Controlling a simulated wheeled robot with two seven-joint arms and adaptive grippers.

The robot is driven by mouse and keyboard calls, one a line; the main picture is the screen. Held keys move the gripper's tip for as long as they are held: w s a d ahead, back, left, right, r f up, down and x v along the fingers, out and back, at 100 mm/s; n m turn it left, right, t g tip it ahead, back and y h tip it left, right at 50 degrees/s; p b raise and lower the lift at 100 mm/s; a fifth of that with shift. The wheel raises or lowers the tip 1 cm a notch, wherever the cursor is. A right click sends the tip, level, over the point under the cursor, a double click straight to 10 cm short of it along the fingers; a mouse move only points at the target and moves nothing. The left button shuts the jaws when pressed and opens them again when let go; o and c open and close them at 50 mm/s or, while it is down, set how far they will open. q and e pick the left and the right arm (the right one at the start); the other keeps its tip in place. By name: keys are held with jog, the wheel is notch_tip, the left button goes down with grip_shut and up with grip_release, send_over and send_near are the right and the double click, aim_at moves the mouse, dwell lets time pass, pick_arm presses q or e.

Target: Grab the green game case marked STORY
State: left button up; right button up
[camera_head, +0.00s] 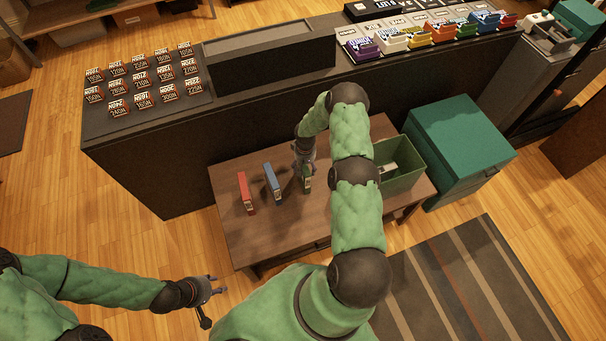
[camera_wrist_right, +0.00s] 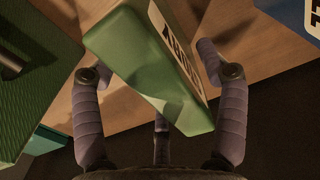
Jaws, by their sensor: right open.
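The green game case (camera_head: 307,184) stands on the brown wooden table, the rightmost of three cases there. In the right wrist view the green case (camera_wrist_right: 150,65) fills the middle, with a white label whose dark lettering is only partly readable. My right gripper (camera_head: 304,160) is at the case from above; in the wrist view its open fingers (camera_wrist_right: 153,65) are on both sides of the case, and I cannot tell whether they touch it. My left gripper (camera_head: 215,290) is open and empty over the floor at lower left, away from the table.
A blue case (camera_head: 272,184) and a red case (camera_head: 245,193) stand left of the green one. A green open bin (camera_head: 408,178) sits at the table's right end, beside a teal cabinet (camera_head: 460,150). A dark counter (camera_head: 150,160) with labelled items stands behind.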

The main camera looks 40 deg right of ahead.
jog(key=shift+f, duration=0.25)
grip_shut()
jog(key=shift+r, duration=0.15)
